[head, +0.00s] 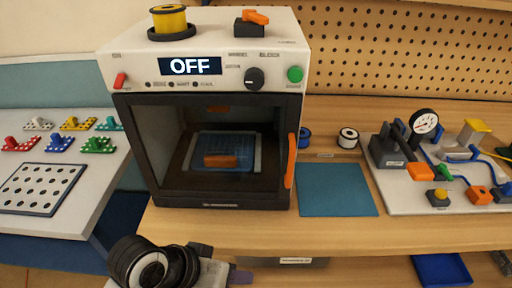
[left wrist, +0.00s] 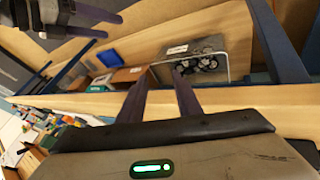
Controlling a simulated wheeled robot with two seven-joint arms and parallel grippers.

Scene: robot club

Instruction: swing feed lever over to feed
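The feed lever (head: 257,16) is a small orange handle on a dark block on top of the white and black printer (head: 205,45). The handle points to the left. A yellow spool (head: 169,20) stands to its left. The printer display reads OFF. My left gripper (head: 238,275) shows only in part at the bottom of the head view, below the bench edge and far from the lever. In the left wrist view its two fingers (left wrist: 162,76) are apart with nothing between them. My right gripper (left wrist: 112,26) shows at that view's upper left, its fingers apart and empty.
An orange block lies on the blue bed behind the printer's door, which has an orange handle (head: 291,160). A blue mat (head: 338,189) and a gauge board (head: 440,195) are to the right. A pegboard (head: 400,50) stands behind. The front bench strip is clear.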

